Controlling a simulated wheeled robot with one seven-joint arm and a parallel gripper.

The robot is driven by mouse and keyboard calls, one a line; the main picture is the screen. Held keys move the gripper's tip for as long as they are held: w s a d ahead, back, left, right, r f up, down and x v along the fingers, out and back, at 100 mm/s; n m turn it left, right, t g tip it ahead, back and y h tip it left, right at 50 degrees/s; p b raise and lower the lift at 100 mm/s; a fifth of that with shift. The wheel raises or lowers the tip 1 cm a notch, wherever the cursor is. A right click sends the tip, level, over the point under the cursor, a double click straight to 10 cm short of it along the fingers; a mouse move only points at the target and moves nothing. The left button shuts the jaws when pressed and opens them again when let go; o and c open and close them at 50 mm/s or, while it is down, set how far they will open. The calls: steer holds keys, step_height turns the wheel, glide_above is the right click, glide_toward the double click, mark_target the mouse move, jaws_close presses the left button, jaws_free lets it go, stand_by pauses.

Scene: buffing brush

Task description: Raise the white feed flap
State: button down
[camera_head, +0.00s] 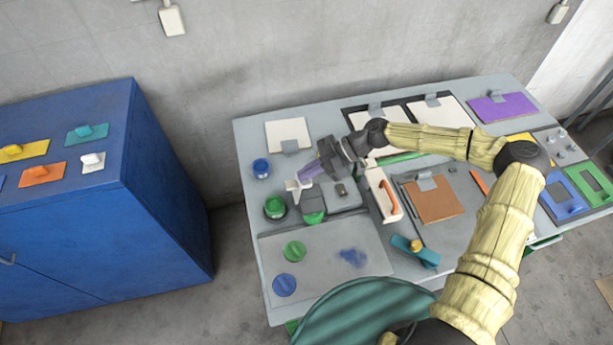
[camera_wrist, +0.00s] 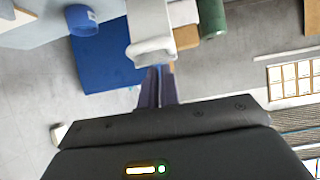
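My gripper (camera_head: 303,178) is at the back left part of the workbench, tilted down to the left. The white feed flap (camera_head: 293,187) is at its fingertips, next to a small grey machine with a green part (camera_head: 313,211). In the wrist view the white flap (camera_wrist: 150,30) stretches away from the fingertips and ends in a rounded lip close to them. The two dark purple fingers (camera_wrist: 157,75) lie almost side by side with only a thin gap. Their tips meet or pass behind the lip, so the exact contact is hidden. I see nothing clearly pinched between them.
A white block with an orange handle (camera_head: 388,196) stands right of the machine. A blue-handled tool (camera_head: 416,250) lies nearer the front. A blue cabinet (camera_head: 100,200) stands left, across a floor gap.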

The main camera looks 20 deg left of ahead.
steer(key=shift+w+d+f+b, duration=0.2)
steer(key=shift+d+f+b, duration=0.15)
steer(key=shift+d+f, duration=0.15)
steer(key=shift+w+d+f+b, duration=0.2)
steer(key=shift+d+f+b, duration=0.15)
steer(key=shift+f, duration=0.15)
steer(key=shift+w+r, duration=0.1)
step_height(320, 180, up, 3)
steer(key=s+a, duration=0.2)
steer(key=a, duration=0.1)
steer(key=b+v, duration=0.2)
steer(key=v, duration=0.8)
steer(key=shift+w+f+b, duration=0.2)
steer(key=shift+f+b, duration=0.05)
steer(key=shift+b, duration=0.05)
steer(key=shift+d, duration=0.2)
